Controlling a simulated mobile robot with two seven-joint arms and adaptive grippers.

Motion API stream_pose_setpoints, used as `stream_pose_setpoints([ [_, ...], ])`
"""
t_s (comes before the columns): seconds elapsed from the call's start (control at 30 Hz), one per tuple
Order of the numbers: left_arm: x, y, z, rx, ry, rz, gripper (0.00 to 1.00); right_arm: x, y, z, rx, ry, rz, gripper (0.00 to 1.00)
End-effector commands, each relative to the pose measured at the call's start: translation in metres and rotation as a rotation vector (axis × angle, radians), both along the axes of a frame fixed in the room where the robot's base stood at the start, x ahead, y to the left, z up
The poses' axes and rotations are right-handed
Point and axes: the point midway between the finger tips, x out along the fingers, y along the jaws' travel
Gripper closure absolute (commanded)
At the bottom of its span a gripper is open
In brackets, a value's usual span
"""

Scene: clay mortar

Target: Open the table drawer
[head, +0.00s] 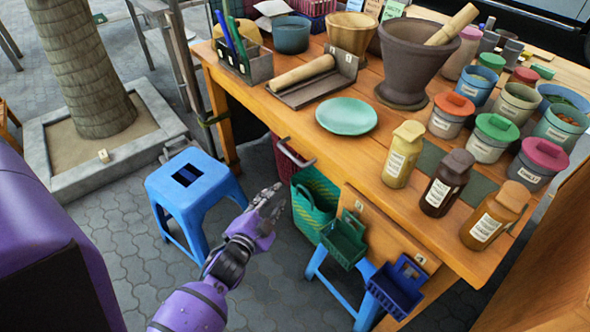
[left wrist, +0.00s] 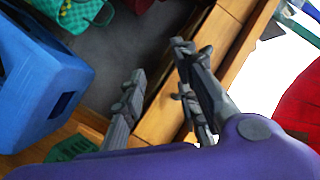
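The wooden table (head: 283,118) runs from the upper left to the lower right in the head view. I cannot make out a clear drawer front. A curved reddish bar (head: 296,154) shows below the table's near edge; I cannot tell if it is a drawer handle or belongs to the red container behind it. My left gripper (head: 277,198) is in front of the table and below its top, apart from it. In the left wrist view, the left gripper's fingers (left wrist: 158,62) are spread with nothing between them, near a wooden edge (left wrist: 213,38). My right gripper is out of view.
A blue stool (head: 198,190) stands left of my left gripper. A green woven basket (head: 312,200) is just right of it. Small green (head: 343,240) and blue (head: 396,288) baskets hang at the table's front. Bottles, jars and a large mortar (head: 412,62) crowd the tabletop.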

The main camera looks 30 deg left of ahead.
Motion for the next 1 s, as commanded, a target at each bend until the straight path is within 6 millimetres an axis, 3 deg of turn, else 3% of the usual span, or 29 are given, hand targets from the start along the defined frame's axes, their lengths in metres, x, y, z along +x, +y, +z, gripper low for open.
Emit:
stream_pose_setpoints([
  [0.03, 0.021, 0.009, -0.003, 0.095, -0.053, -0.010, 0.71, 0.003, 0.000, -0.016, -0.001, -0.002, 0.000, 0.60],
  [0.13, 0.051, 0.025, 0.017, 0.323, -0.155, -0.029, 0.71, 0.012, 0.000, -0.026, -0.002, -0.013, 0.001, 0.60],
  [0.27, 0.051, 0.035, 0.033, 0.591, -0.210, -0.058, 0.71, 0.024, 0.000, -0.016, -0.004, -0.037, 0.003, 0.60],
  [0.4, 0.050, 0.023, 0.044, 0.730, -0.252, -0.093, 0.71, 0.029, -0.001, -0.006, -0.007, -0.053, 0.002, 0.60],
  [0.57, 0.061, 0.022, 0.047, 0.759, -0.256, -0.096, 0.71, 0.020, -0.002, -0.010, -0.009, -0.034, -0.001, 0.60],
  [1.0, 0.121, 0.025, 0.057, 0.754, -0.254, -0.095, 0.71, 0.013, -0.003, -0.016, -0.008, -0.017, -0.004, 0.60],
])
